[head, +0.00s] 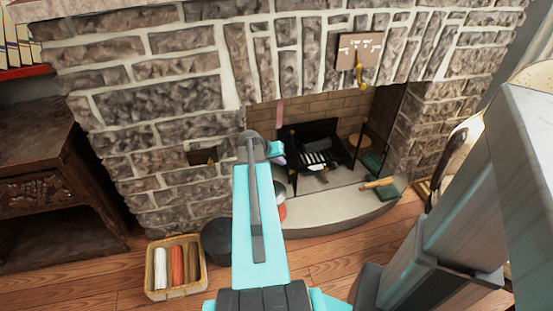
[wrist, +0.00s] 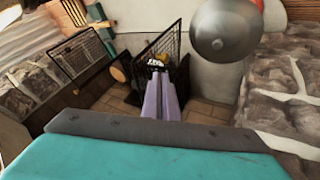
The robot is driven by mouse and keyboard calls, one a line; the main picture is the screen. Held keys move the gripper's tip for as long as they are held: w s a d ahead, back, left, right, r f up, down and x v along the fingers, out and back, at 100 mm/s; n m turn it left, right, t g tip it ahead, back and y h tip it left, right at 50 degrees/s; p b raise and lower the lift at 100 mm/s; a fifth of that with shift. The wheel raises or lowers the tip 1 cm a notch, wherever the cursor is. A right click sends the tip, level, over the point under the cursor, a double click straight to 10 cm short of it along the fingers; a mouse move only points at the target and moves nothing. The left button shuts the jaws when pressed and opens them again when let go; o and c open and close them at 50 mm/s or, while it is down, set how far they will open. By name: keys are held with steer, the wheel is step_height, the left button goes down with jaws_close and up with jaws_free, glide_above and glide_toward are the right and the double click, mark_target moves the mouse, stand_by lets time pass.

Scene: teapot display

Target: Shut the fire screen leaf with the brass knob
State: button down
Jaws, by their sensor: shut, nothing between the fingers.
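The fire screen stands at the fireplace opening. In the wrist view one black mesh leaf (wrist: 172,42) stands upright in front of my fingertips, and a second mesh leaf (wrist: 76,54) stands farther off at the left. A small yellowish spot, possibly the brass knob, shows beside my fingertips; I cannot tell which part it belongs to. My gripper (wrist: 158,80) has purple fingers closed together and empty, close to the nearer leaf. I cannot tell whether they touch it. In the head view my gripper (head: 281,160) is at the left side of the opening, partly hidden by my arm.
A black fire grate (head: 318,150) sits inside the opening. A grey round metal vessel (wrist: 222,30) stands on the pale hearth (head: 335,212). A round wooden disc (wrist: 118,74) and green objects (head: 387,192) are at the right. A basket (head: 176,268) stands on the floor, left.

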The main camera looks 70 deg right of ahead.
steer(key=s, duration=0.1)
steer(key=s+d, duration=0.2)
steer(key=shift+s+d+f, duration=0.15)
steer(key=shift+s+f, duration=0.1)
steer(key=shift+s, duration=0.05)
stand_by(0.4)
steer(key=shift+s, duration=0.1)
